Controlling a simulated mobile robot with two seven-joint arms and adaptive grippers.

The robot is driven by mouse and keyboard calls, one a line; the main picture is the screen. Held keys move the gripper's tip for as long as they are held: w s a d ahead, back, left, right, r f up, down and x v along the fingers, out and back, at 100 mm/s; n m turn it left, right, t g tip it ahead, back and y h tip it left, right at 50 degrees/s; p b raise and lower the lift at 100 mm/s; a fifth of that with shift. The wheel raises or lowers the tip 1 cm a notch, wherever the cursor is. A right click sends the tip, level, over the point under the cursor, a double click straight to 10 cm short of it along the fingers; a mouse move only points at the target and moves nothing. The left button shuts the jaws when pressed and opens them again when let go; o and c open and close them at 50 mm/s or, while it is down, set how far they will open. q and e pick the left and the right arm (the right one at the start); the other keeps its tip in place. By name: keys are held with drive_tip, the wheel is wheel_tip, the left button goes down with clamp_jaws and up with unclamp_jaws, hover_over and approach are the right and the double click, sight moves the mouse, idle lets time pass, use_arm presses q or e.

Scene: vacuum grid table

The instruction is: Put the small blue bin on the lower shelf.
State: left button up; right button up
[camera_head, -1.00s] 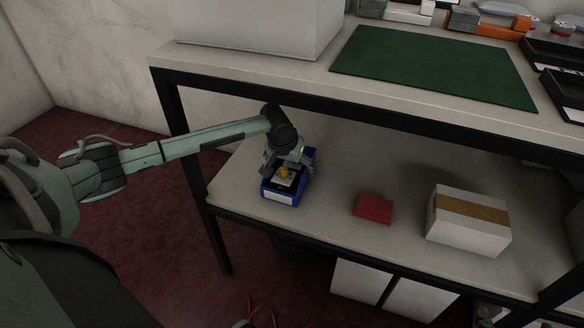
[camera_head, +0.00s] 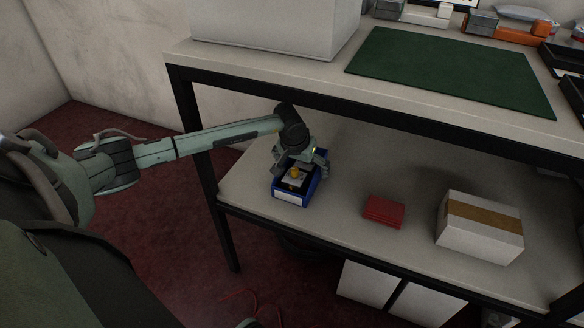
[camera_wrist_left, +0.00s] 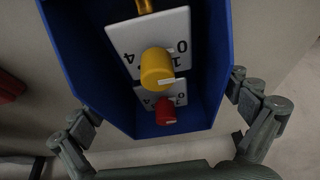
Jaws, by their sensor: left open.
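The small blue bin (camera_head: 290,200) sits upright on the lower shelf (camera_head: 336,205), near its left end. In the left wrist view the bin (camera_wrist_left: 225,60) holds white cards with a yellow knob (camera_wrist_left: 157,70) and a red knob (camera_wrist_left: 165,110). My left gripper (camera_head: 300,170) is at the bin, with its fingers open on either side of it. In the left wrist view the open fingers (camera_wrist_left: 168,112) show apart from the bin walls on both sides. My right gripper is not in view.
A red box (camera_head: 384,211) and a white carton with brown tape (camera_head: 480,232) stand to the right on the lower shelf. Bare shelf lies between the bin and red box.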

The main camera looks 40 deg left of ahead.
use_arm(q)
drive_tip(key=v, duration=0.2)
drive_tip(key=s+v, duration=0.1)
drive_tip(key=v, duration=0.2)
drive_tip(key=s+d, duration=0.1)
drive_tip(key=s, duration=0.5)
drive_tip(key=s+d, duration=0.1)
drive_tip(key=s, duration=0.3)
drive_tip(key=shift+d, duration=0.3)
drive_tip(key=shift+s+d, duration=0.15)
drive_tip(key=shift+s, duration=0.25)
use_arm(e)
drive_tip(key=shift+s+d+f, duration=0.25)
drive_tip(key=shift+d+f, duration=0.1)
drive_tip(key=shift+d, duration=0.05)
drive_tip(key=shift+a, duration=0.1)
